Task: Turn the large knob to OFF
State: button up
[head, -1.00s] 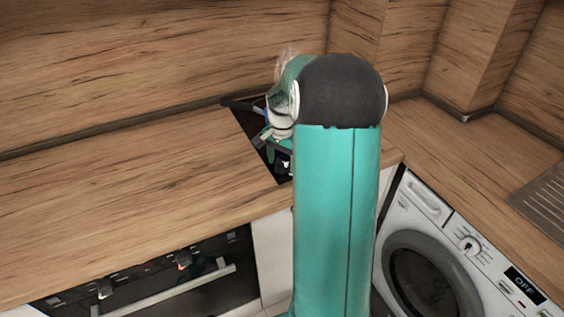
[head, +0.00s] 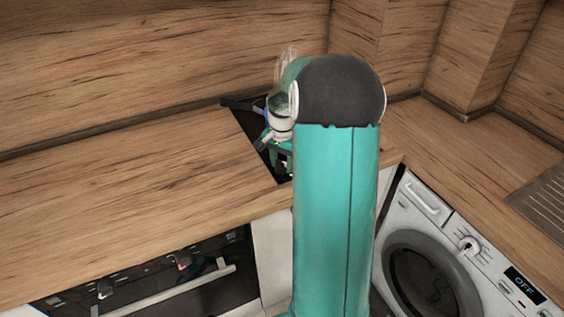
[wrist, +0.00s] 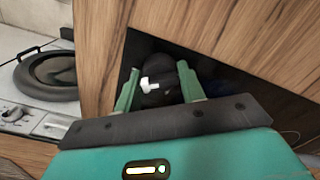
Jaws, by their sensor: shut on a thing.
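In the wrist view, a dark round knob (wrist: 151,98) with a white mark (wrist: 150,85) stands on a black panel (wrist: 245,99) set into the wood worktop. My gripper (wrist: 157,82) has its two green fingers on either side of this knob and is shut on it. No OFF label can be read beside the knob. In the head view, the black panel (head: 243,105) shows partly behind my arm. My gripper (head: 279,160) is small there and mostly covered, and the knob cannot be made out.
At right, a white washing machine (head: 425,208) has a dial (head: 468,246) and a display (head: 523,282) reading OFF. An oven (head: 165,275) with small front knobs is at lower left. Bare worktop (head: 120,190) lies left of my arm. A wood splashback (head: 150,60) stands behind.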

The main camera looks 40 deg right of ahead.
jog(key=n, duration=1.1)
jog(key=shift+n, duration=0.3)
jog(key=n, duration=0.3)
jog(key=shift+n, duration=0.4)
jog(key=n, duration=1.4)
jog(key=o, duration=1)
jog(key=shift+c, duration=0.2)
